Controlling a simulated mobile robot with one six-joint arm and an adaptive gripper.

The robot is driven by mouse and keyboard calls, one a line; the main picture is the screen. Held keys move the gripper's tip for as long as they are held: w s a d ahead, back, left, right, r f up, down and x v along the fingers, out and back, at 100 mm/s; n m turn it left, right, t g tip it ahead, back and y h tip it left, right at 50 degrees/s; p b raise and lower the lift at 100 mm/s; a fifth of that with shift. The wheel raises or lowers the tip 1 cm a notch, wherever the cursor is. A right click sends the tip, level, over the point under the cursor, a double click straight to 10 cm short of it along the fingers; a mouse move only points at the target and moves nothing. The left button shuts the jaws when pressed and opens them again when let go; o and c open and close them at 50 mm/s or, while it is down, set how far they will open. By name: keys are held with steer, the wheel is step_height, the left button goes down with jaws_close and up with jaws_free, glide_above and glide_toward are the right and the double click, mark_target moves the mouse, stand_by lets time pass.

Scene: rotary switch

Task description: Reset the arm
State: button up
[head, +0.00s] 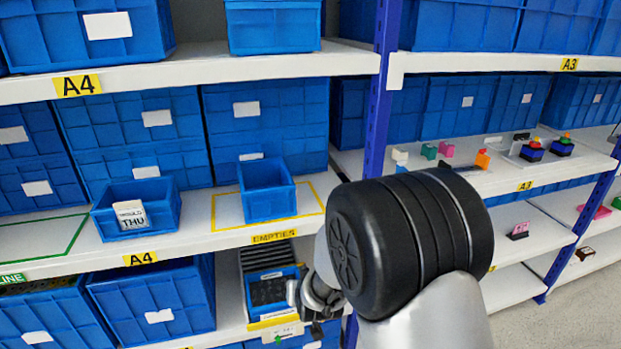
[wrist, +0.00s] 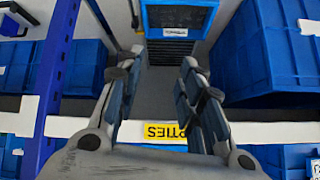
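My arm (head: 410,240) rises from the bottom of the head view, its black joint large in front of the shelves. My gripper (head: 315,300) shows partly behind it, near the lower shelf bay under the EMPTIES label. In the wrist view my gripper (wrist: 163,62) has its two fingers wide apart with nothing between them. Small devices with red and yellow tops (head: 532,151) stand on the A3 shelf at the right; I cannot tell whether one is a rotary switch.
A blue bin with a THU card (head: 160,218) and an empty blue bin (head: 268,204) stand on the A4 shelf (head: 225,238). A blue container with dark contents (head: 270,290) sits below it. A blue post (head: 378,120) stands behind my arm. Floor (head: 570,310) is clear at the lower right.

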steer(key=s+d+r+g, duration=0.1)
steer(key=s+d+r, duration=0.4)
steer(key=s+r, duration=0.25)
steer(key=s+d+r+g, duration=0.1)
steer(key=s+d+r, duration=0.45)
steer(key=r, duration=0.35)
steer(key=s+d+r+g+h, duration=0.1)
steer(key=s+d, duration=0.2)
steer(key=s, duration=0.7)
steer(key=s+d+r+g+h, duration=0.1)
steer(key=s+d+r, duration=0.1)
steer(key=s, duration=0.8)
steer(key=shift+d+r+m, duration=0.3)
steer(key=shift+d, duration=0.3)
steer(key=shift+a, duration=0.1)
